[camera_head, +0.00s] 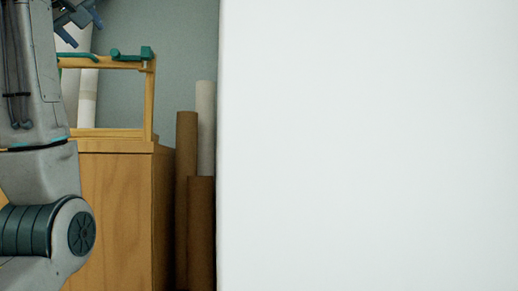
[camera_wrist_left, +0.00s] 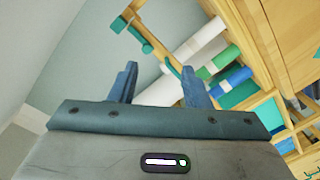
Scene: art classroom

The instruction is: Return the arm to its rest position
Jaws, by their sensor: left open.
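My left arm (camera_head: 35,150) rises along the left edge of the head view. My left gripper (camera_head: 82,27) is at the top left of that view, partly cut off by the frame. In the left wrist view the gripper (camera_wrist_left: 158,68) has its two blue-grey fingers apart with nothing between them. It is open and empty. My right gripper is in neither view.
A wooden cabinet (camera_head: 118,215) with a wooden frame (camera_head: 150,100) on top stands behind my left arm. Brown and pale rolls (camera_head: 206,130) stand beside it. A large white surface (camera_head: 370,145) fills the right. The left wrist view shows coloured rolls (camera_wrist_left: 228,82) in wooden shelving.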

